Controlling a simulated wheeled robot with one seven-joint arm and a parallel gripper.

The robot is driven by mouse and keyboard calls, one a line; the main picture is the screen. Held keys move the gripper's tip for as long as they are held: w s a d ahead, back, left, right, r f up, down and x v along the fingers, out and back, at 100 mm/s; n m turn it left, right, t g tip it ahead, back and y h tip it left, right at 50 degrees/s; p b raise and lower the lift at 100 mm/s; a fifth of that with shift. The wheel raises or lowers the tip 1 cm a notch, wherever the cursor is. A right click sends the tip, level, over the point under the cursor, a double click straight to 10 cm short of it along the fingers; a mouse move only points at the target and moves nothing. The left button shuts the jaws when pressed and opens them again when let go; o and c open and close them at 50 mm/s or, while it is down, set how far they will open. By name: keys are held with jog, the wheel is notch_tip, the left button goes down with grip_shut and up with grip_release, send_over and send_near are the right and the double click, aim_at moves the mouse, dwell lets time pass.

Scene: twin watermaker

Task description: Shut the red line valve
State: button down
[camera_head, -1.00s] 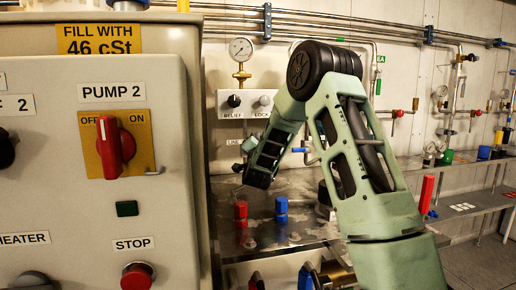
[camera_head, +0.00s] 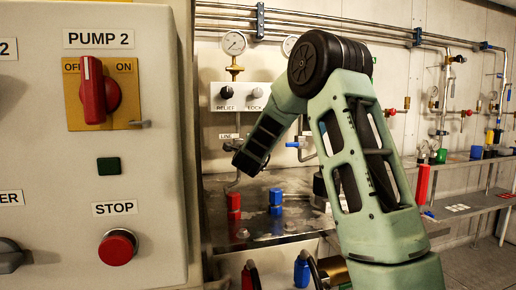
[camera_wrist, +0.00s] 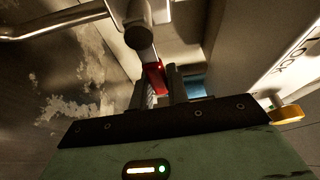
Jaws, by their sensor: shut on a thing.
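The handle sits below a grey metal valve body (camera_wrist: 138,33) on a pipe. In the head view the red handle is hidden by my gripper, and a pipe runs down beside it. I cannot tell the handle's exact angle to the pipe.
A blue-handled valve (camera_head: 295,145) is just right of my gripper. Red (camera_head: 234,205) and blue (camera_head: 276,201) fittings stand on the metal bench (camera_head: 300,181) below. The PUMP 2 cabinet (camera_head: 150,180) closes off the left. Relief and lock knobs are on a panel (camera_head: 240,97) above.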

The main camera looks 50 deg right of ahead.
jog(key=shift+f, duration=0.15)
dwell(0.4)
jog(key=c, duration=1.4)
grip_release()
jog(key=shift+o, duration=0.2)
jog(key=v, duration=1.7)
jog(key=shift+s, duration=0.15)
jog(key=shift+a+p, duration=0.1)
jog(key=shift+p, duration=0.2)
